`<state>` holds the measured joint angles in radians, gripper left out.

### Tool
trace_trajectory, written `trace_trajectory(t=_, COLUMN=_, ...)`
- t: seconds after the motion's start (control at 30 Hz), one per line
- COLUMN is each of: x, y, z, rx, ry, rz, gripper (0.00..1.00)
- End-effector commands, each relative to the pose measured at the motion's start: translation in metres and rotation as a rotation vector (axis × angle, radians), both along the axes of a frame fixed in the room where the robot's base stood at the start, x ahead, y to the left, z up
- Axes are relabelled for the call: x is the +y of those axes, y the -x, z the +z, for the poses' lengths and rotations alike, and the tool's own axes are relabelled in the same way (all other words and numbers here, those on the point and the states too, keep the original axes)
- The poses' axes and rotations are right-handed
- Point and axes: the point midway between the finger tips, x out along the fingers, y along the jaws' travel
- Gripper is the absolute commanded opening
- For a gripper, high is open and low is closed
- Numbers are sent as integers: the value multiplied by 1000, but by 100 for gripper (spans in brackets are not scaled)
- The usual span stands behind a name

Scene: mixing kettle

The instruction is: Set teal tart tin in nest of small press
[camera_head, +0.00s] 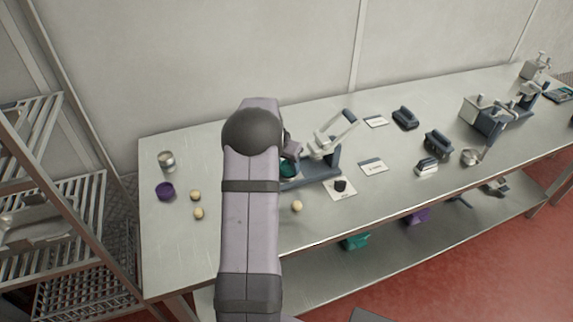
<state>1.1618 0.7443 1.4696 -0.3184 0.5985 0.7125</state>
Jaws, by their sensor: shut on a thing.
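My gripper (292,150) is mostly hidden behind my own arm; only a part of it shows at the arm's right edge. The teal tart tin (288,169) shows just below it, partly covered by the arm, and my gripper is shut on it. The tin is at the left end of the small press (318,171), which has a blue-grey base and a pale raised lever. The nest is hidden, so I cannot tell whether the tin touches it or is above it.
A purple tin (165,190), a metal can (167,161) and dough balls (196,195) stand at the left. Another dough ball (297,206) lies in front of the press. A card with a dark piece (340,186) is to its right. Blue-grey blocks (405,118) stand farther right.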

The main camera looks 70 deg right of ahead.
Motion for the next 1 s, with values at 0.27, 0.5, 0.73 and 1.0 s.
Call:
trace_trajectory(t=0.27, x=0, y=0, z=-3, rx=0, ry=0, rz=0, gripper=23)
trace_trajectory(t=0.5, x=0, y=0, z=-7, rx=0, ry=0, rz=0, gripper=23)
trace_trajectory(t=0.73, x=0, y=0, z=-6, rx=0, ry=0, rz=0, gripper=23)
trace_trajectory(t=1.0, x=0, y=0, z=-6, rx=0, ry=0, rz=0, gripper=66)
